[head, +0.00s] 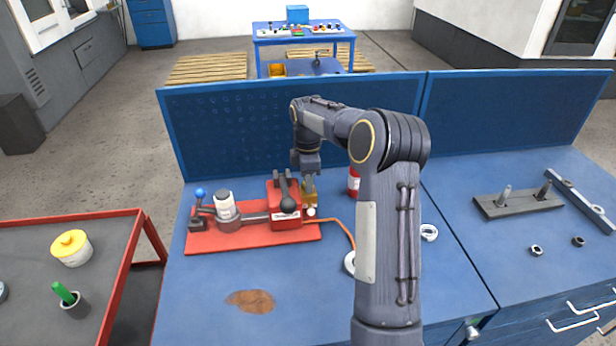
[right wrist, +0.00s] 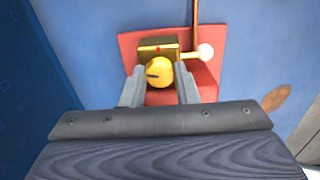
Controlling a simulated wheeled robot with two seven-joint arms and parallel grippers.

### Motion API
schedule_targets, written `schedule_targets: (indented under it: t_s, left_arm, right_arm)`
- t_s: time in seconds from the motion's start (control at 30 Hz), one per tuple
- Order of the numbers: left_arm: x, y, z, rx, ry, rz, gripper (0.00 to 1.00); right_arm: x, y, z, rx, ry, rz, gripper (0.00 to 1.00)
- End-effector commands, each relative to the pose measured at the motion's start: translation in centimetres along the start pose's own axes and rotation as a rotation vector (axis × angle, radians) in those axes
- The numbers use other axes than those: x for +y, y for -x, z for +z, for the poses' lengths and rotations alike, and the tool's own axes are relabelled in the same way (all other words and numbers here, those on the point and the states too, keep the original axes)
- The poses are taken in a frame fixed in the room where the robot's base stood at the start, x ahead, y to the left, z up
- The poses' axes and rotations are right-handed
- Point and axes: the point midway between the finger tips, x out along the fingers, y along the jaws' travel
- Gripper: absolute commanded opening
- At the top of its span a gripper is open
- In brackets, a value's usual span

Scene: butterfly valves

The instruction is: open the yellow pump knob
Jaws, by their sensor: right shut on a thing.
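The yellow pump knob (right wrist: 158,72) is round with a dark slot mark and sits beside a brass-coloured block (right wrist: 158,45) in the right wrist view. My right gripper (right wrist: 159,84) has a finger on each side of the knob and is shut on it. In the head view my right gripper (head: 309,178) reaches down at the right end of the red pump base (head: 262,238), next to the red pump body (head: 284,202). The brass block (head: 310,198) shows just below it, and the knob itself is mostly hidden there. My left gripper is not in view.
A blue-tipped lever (head: 201,194) and a white-topped cylinder (head: 225,205) stand on the left of the base. An orange hose (head: 346,229) runs from its right end. A red can (head: 354,181) stands close behind my arm. The front of the blue bench is mostly clear.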

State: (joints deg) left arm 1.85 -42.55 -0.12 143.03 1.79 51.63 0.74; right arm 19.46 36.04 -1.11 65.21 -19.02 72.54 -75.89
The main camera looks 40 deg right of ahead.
Motion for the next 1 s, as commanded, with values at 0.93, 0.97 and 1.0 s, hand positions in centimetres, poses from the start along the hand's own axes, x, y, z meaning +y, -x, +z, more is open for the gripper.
schedule_targets:
  t_s: [0.93,0.97,1.0]
  left_arm:
    - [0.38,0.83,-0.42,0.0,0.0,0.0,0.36]
    - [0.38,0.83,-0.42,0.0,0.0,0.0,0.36]
    - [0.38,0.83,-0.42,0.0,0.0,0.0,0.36]
  right_arm:
    - [0.07,0.1,-0.05,0.001,0.255,0.003,0.05]
    - [0.07,0.1,-0.05,0.001,0.255,0.003,0.05]
    - [0.07,0.1,-0.05,0.001,0.255,0.003,0.3]
